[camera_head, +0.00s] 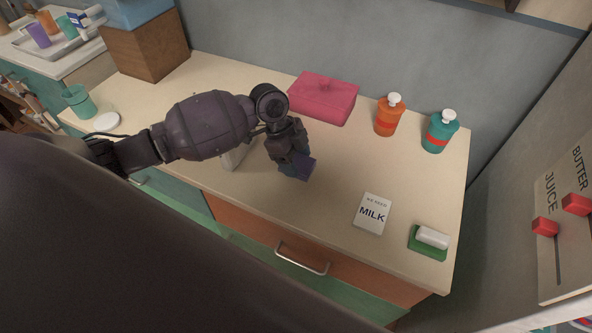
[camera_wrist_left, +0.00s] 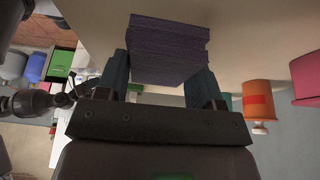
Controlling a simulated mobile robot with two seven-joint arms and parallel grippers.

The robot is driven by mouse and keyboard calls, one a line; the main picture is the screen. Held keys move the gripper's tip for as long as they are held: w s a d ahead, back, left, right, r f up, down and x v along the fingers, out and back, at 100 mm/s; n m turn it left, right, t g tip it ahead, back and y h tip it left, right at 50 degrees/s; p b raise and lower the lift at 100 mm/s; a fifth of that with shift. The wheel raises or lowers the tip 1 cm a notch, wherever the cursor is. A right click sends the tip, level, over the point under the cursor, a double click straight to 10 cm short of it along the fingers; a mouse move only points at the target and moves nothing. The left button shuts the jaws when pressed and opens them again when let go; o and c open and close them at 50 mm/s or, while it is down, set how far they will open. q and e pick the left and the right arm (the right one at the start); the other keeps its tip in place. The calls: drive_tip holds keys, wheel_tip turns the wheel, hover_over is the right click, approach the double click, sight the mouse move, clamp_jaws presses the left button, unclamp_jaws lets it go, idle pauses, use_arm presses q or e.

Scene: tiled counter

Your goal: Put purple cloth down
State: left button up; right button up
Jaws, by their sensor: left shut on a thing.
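The purple cloth (camera_head: 306,168) is a small folded block at the tip of my left gripper (camera_head: 296,168), over the middle of the counter. In the left wrist view the purple cloth (camera_wrist_left: 168,50) fills the space between the two fingers of my left gripper (camera_wrist_left: 170,85). The gripper is shut on it. The cloth is close to the counter top (camera_head: 335,165); I cannot tell whether it touches.
A pink box (camera_head: 323,98), an orange bottle (camera_head: 388,117) and a teal bottle (camera_head: 439,133) stand at the back. A MILK card (camera_head: 372,213) and a green tray with a white roll (camera_head: 428,243) lie to the right. The counter between the cloth and the card is clear.

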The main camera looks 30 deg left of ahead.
use_arm(q)
wheel_tip(320, 180, down, 4)
drive_tip(key=shift+f, duration=0.25)
use_arm(e)
drive_tip(key=shift+w+a, duration=0.1)
drive_tip(key=shift+w, duration=0.3)
use_arm(q)
drive_tip(key=shift+f, duration=0.15)
use_arm(e)
drive_tip(key=shift+f, duration=0.1)
use_arm(q)
drive_tip(key=o, duration=0.7)
drive_tip(key=shift+c, duration=0.2)
drive_tip(key=shift+o, duration=1.6)
use_arm(e)
drive_tip(key=shift+s+f, duration=0.2)
drive_tip(key=shift+s, duration=0.3)
